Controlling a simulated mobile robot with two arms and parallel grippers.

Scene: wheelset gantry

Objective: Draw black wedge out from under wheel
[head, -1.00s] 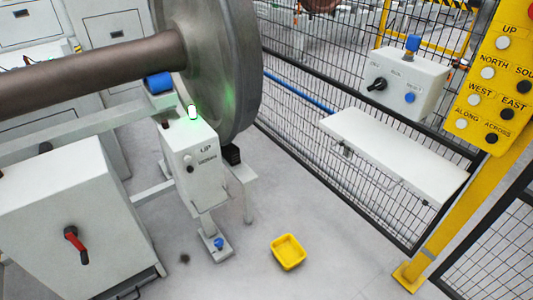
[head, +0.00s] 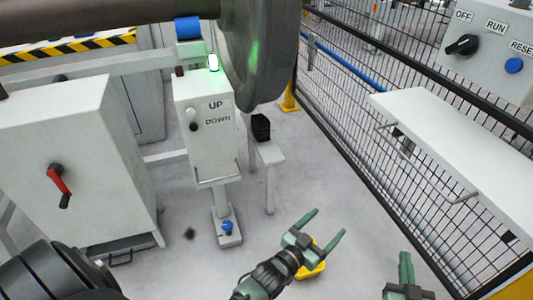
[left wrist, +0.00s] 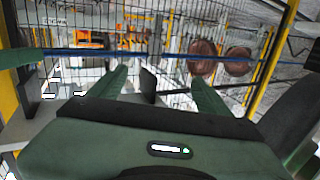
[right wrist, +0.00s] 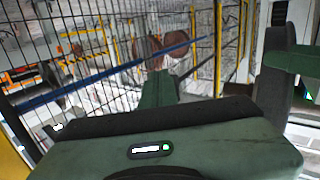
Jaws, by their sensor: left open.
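The black wedge (head: 261,127) sits on top of a small white stand (head: 270,156) at the lower edge of the big grey wheel (head: 262,55). I cannot tell whether it touches the wheel. My left gripper (head: 328,222) is open and empty, in front of and to the right of the stand, apart from the wedge. Its two spread fingers show in the left wrist view (left wrist: 160,85). My right gripper (head: 405,262) is further right, near the bottom edge. Its fingers look closed together, with nothing seen between them, also in the right wrist view (right wrist: 158,85).
A white UP/DOWN control box (head: 203,125) stands left of the wedge. A yellow tray (head: 312,268) lies on the floor, partly behind my left gripper. A mesh fence (head: 350,120) and white shelf (head: 460,150) bound the right side. A cabinet (head: 70,160) stands left.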

